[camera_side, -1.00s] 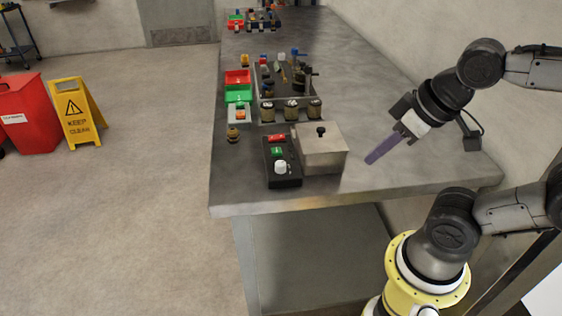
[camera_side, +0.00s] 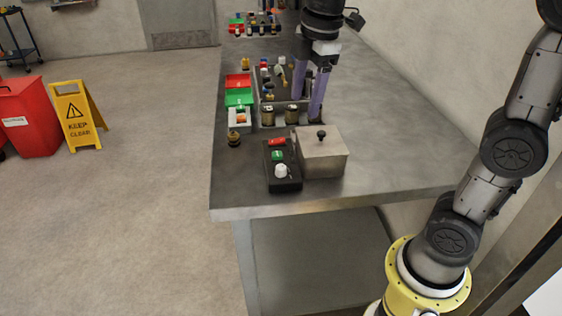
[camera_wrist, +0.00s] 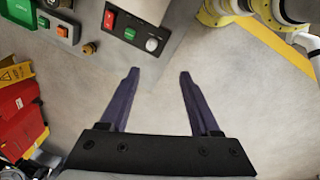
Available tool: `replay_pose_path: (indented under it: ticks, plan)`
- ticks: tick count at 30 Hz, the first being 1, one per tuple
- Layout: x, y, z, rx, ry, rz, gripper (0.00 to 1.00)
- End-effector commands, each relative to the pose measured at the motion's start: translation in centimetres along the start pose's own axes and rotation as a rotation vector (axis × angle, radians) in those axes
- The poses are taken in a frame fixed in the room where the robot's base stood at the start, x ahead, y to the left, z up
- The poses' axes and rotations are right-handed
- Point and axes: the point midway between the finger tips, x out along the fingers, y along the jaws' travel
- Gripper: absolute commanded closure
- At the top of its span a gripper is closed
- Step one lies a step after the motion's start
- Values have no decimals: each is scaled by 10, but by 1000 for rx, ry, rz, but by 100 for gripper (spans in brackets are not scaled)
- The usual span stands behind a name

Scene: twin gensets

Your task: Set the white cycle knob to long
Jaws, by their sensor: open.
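The white cycle knob (camera_side: 282,171) sits at the near end of a black control panel (camera_side: 283,184), below a green button (camera_side: 277,155) and a red switch (camera_side: 277,142). In the wrist view the white knob (camera_wrist: 152,45) is beyond the fingertips, and nothing is between the fingers. Its pointer setting and any labels are too small to read. My gripper (camera_side: 311,112) is open, with two purple fingers pointing down over the equipment behind the grey box. It is apart from the knob, behind and to the right of it in the side view.
A grey metal box (camera_side: 321,158) with a black lid knob (camera_side: 321,134) stands right beside the panel. Red (camera_side: 238,80) and green (camera_side: 238,97) trays and several jars and fittings stand farther back. A small brass fitting (camera_side: 234,139) is left of the panel. The table's front strip is clear.

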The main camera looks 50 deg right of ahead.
Motion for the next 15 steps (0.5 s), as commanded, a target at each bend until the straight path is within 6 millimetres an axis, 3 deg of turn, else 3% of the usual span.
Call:
replay_pose_path:
  ticks: [3, 6, 15]
  plan:
    - [23, 27, -13, -39, -27, -62, 37]
    - [40, 41, -19, -38, -42, -97, 37]
    - [72, 44, -21, -35, -64, -148, 37]
